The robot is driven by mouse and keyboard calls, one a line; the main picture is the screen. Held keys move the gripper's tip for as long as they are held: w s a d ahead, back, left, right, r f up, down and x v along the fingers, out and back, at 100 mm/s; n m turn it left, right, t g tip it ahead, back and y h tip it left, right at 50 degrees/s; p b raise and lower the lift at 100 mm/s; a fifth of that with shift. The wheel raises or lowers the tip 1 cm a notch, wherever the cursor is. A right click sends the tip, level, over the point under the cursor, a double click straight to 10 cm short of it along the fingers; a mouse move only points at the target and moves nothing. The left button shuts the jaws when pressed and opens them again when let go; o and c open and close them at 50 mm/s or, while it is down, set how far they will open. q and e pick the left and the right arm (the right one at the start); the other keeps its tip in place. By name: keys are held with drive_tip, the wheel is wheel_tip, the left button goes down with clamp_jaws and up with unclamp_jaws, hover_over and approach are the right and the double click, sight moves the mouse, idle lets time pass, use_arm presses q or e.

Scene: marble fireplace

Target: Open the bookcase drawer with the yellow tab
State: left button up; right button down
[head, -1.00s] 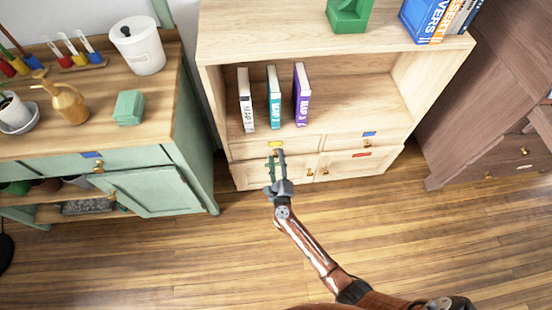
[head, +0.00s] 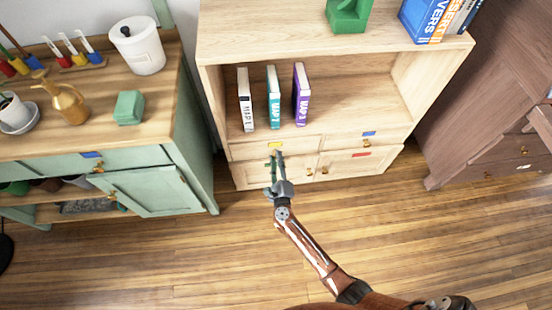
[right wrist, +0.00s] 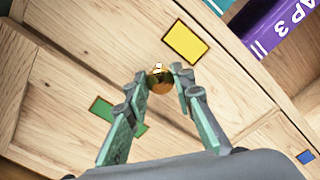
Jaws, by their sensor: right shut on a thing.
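The bookcase drawer (head: 248,150) with the yellow tab (head: 276,146) is the left one of the row under the open shelf. It looks closed. The yellow tab also shows large in the right wrist view (right wrist: 186,43). Below it is a round brass knob (right wrist: 160,82). My right gripper (head: 277,156) is at the drawer front, just under the tab. In the right wrist view, its green-grey fingers (right wrist: 161,74) stand on both sides of the knob, shut on it. In the head view the gripper hides the knob. My left gripper is not in view.
Beside it is a drawer with a blue tab (head: 369,133). Below are cupboard doors, with a red tab (head: 361,155) and a green tab (right wrist: 103,108). A green cabinet (head: 150,185) stands left, a dark wooden desk (head: 470,130) right. The floor in front is clear.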

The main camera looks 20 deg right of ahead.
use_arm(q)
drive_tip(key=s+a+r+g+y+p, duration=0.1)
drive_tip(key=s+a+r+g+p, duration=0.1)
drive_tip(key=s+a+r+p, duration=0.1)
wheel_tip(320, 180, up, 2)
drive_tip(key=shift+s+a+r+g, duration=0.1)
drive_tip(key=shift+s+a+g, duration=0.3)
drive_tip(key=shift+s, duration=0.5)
use_arm(e)
drive_tip(key=v, duration=1.5)
drive_tip(key=shift+s+a, duration=0.15)
drive_tip(key=c, duration=1.6)
unclamp_jaws()
